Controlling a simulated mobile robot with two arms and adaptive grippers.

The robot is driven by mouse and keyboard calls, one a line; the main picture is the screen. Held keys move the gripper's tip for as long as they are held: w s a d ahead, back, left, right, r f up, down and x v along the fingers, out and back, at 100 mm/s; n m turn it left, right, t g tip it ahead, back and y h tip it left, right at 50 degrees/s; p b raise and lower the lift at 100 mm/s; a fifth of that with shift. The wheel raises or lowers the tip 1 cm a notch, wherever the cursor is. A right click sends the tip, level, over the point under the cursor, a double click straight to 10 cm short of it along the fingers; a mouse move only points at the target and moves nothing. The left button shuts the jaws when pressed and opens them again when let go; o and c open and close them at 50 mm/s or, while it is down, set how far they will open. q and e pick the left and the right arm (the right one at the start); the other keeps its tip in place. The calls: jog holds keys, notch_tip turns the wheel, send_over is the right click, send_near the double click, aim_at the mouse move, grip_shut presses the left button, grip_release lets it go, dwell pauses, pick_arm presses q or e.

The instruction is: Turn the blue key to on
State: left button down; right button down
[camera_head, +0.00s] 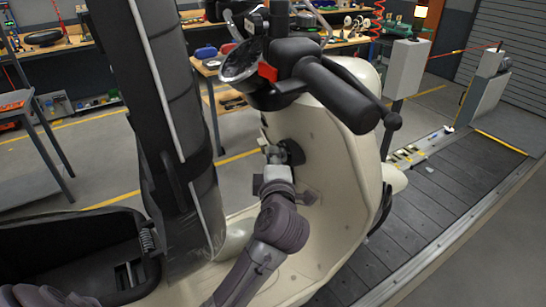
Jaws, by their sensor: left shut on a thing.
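A cream scooter (335,200) stands on the slat conveyor, with its handlebar at the top middle and its inner front panel facing me. A dark round lock housing (294,151) sits on that panel below the handlebar. My left gripper (279,153) reaches up from the bottom middle and is shut at this housing. The blue key itself is hidden by the fingers, so its turn position cannot be told. My right gripper is not in view.
The scooter's raised dark seat (150,90) stands upright left of my left gripper, above an open storage well (65,245). The black handlebar grip (340,92) overhangs the panel. The dark slats (430,215) are bare at the right. Workbenches stand behind.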

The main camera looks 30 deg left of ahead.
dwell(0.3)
pick_arm(q)
jog(key=shift+f+m+t+b, duration=0.3)
jog(key=shift+m+b, duration=0.1)
jog(key=shift+b, duration=0.2)
jog(key=shift+m+t+y+b, duration=0.3)
jog(key=shift+t+y+b, duration=0.1)
jog(key=shift+t+b, duration=0.15)
jog(key=shift+r+t, duration=0.25)
jog(key=shift+t, duration=0.1)
jog(key=shift+f+m, duration=0.1)
jog(key=shift+m, duration=0.2)
